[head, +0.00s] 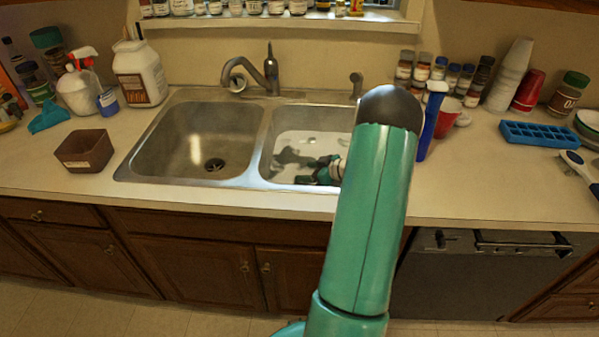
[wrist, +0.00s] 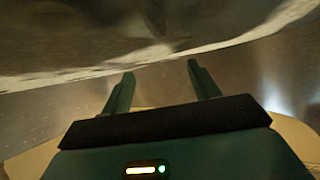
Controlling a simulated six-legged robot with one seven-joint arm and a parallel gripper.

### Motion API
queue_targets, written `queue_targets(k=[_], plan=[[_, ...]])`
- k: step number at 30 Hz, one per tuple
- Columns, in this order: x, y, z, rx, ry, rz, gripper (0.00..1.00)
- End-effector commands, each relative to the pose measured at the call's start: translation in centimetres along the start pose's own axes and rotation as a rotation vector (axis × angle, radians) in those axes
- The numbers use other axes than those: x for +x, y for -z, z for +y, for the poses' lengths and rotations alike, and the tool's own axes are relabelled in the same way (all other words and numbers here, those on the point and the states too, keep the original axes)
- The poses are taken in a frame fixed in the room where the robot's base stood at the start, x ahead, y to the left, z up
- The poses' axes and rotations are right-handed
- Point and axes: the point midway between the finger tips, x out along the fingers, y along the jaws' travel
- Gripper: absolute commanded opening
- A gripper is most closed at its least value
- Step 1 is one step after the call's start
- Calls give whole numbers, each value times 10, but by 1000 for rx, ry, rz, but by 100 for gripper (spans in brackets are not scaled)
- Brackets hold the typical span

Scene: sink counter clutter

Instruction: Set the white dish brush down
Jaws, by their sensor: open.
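My gripper (head: 326,172) is down inside the right sink basin (head: 270,150), partly hidden behind my own arm in the head view. In the wrist view its two fingers (wrist: 160,70) stand apart, with nothing seen between them. I cannot make out a white dish brush in or beside the gripper. A white and blue long-handled tool (head: 574,160), perhaps a brush, lies on the counter at the far right, cut by the picture edge. A blurred grey surface (wrist: 100,45) fills the top of the wrist view, close to the fingertips.
The left basin (head: 205,150) is empty. A faucet (head: 262,75) stands behind the sink. A brown box (head: 84,151) sits left of it. A blue upright tool (head: 432,120), a red cup (head: 449,112) and a blue ice tray (head: 540,134) stand to the right. The right front counter is clear.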

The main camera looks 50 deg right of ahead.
Motion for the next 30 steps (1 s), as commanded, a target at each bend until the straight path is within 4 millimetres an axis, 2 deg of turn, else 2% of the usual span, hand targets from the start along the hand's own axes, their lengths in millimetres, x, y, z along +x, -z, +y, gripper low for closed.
queue_targets(k=[3, 8, 12, 14, 20, 24, 26, 30], plan=[[-12, 0, 0, 0, 0, 0, 61], [-15, 0, 0, 0, 0, 0, 61], [-11, 16, 0, -21, -29, -9, 61], [-8, 34, 1, -43, -63, -20, 61], [-1, 120, -9, -130, -244, -72, 61], [-5, 175, -30, -160, -365, -107, 61], [-9, 196, -43, -164, -410, -121, 61], [-24, 238, -79, -157, -498, -155, 61]])
